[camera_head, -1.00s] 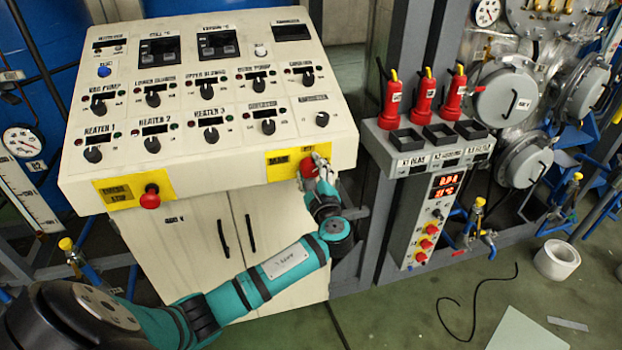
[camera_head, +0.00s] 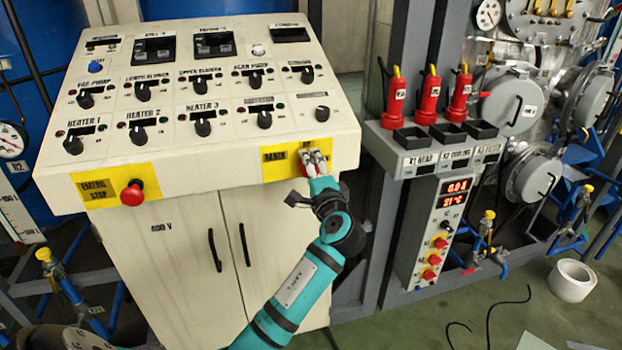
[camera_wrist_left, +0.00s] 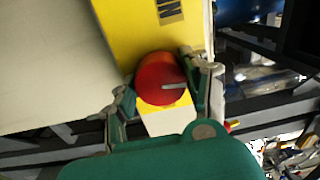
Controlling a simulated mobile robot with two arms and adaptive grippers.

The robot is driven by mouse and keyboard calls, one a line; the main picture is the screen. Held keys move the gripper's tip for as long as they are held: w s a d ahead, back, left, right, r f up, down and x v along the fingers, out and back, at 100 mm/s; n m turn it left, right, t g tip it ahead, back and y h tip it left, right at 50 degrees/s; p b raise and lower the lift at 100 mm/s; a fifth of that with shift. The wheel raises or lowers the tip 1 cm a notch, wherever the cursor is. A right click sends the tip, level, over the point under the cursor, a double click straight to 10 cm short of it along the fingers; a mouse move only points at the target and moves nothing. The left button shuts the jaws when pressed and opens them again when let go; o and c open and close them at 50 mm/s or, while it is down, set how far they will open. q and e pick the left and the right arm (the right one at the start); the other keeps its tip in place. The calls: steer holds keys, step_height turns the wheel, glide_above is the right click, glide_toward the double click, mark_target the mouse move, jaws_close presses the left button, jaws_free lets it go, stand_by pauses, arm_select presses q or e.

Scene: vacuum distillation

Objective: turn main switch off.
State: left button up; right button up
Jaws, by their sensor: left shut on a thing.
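The main switch is a red round knob (camera_wrist_left: 161,80) with a pale pointer mark, on a yellow plate (camera_wrist_left: 130,30) in the left wrist view. In the head view the yellow MAIN plate (camera_head: 274,164) is on the front right of the control panel, and my gripper mostly covers the knob. My left gripper (camera_head: 314,162) is at the knob, and its two fingers (camera_wrist_left: 160,88) stand on either side of it, shut on it. In the left wrist view the pointer mark points right. My right gripper is not in view.
The cream control panel (camera_head: 230,148) carries several black knobs. A red emergency stop button (camera_head: 132,193) sits at its front left. A white roll (camera_head: 572,280) lies on the floor.

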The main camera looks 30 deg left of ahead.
arm_select(q)
steer(key=shift+f+n+b, duration=0.15)
steer(key=shift+n+b, duration=0.55)
steer(key=shift+n, duration=0.2)
steer(key=o, duration=1.2)
steer(key=v, duration=1.2)
